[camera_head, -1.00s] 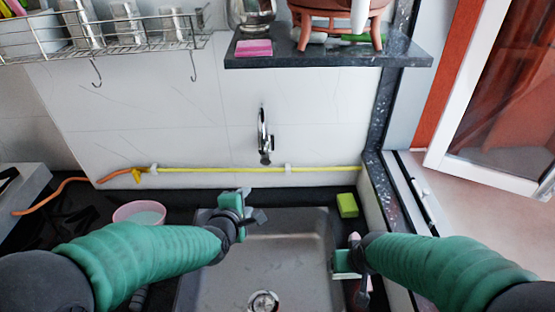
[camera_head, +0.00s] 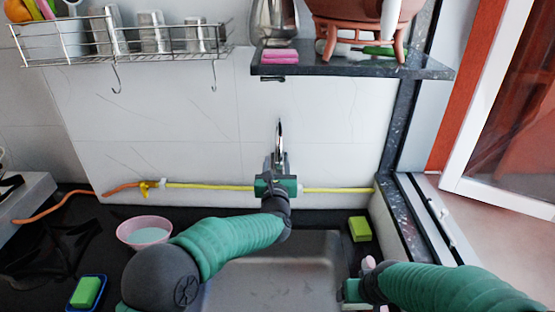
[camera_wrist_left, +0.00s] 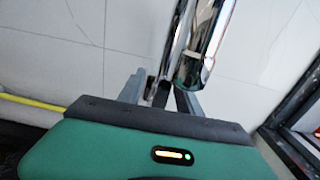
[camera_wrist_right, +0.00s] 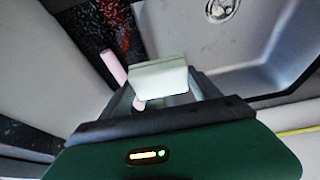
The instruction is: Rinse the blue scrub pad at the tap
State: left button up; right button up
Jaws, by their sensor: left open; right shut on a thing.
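The chrome tap (camera_head: 281,135) is on the tiled wall above the sink (camera_head: 270,268). My left gripper (camera_head: 276,163) is open and raised right at the tap. In the left wrist view the tap (camera_wrist_left: 205,45) is close in front of the fingers; I cannot tell whether they touch it. My right gripper is low at the sink's right side, shut on a pale, greenish-white block (camera_wrist_right: 158,78). I cannot tell whether this block is the blue scrub pad, as it does not look blue. No other thing in view is clearly that pad.
A green sponge (camera_head: 86,292) lies in a blue dish at lower left. A pink bowl (camera_head: 145,232) stands left of the sink. A yellow-green sponge (camera_head: 359,229) lies at its back right corner. A yellow hose (camera_head: 220,186) runs along the wall. A dark shelf (camera_head: 350,68) is above.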

pick_arm(q)
jog(key=shift+w+d, duration=0.1)
jog(key=shift+w, duration=0.55)
jog(key=shift+s+d, duration=0.15)
jog(key=shift+d, duration=0.45)
jog(key=shift+c, duration=1.6)
jog(key=shift+a, duration=0.4)
grip_shut()
jog(key=shift+d, duration=0.15)
